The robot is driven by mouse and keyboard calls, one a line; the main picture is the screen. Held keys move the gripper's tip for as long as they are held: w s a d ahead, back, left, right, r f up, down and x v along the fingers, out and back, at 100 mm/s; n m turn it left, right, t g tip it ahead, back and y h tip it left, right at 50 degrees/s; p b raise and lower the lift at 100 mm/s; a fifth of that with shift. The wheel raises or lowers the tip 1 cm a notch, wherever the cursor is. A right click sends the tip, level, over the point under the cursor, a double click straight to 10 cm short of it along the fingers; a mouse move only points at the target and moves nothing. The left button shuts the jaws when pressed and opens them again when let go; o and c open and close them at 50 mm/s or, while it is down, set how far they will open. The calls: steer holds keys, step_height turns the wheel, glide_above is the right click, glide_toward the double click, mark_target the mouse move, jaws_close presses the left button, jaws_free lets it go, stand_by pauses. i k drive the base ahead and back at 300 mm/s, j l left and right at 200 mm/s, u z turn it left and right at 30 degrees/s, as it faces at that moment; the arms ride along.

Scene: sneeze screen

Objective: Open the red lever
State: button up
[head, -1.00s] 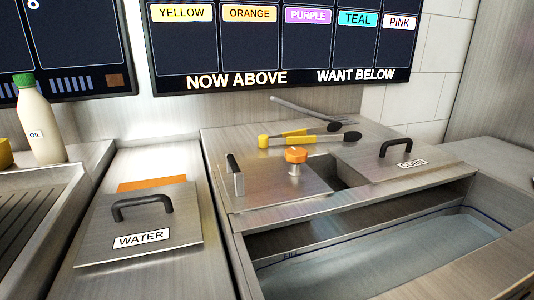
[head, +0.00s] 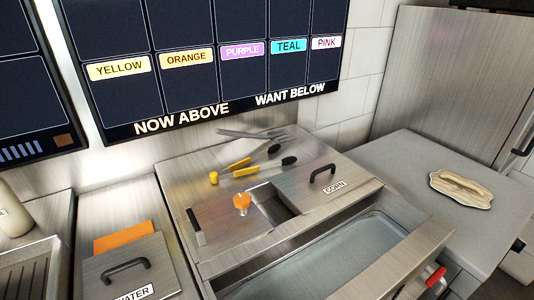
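A small red lever (head: 436,277) shows at the lower right in the head view, low at the front right corner of the metal basin (head: 425,240). A pale or metallic part sits beside it, too small to make out. The basin holds what looks like clear water with a dark line along its wall. Whether the lever is open or shut I cannot tell. My gripper is not in view.
Behind the basin are a CORN lid (head: 315,185), an orange knob (head: 242,202) and yellow-handled tongs (head: 250,170). A WATER lid (head: 125,270) is lower left.

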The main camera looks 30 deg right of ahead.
mark_target(441, 271)
steer(key=k+j+z, duration=0.5)
steer(key=k+j, duration=0.15)
steer(key=k, duration=0.15)
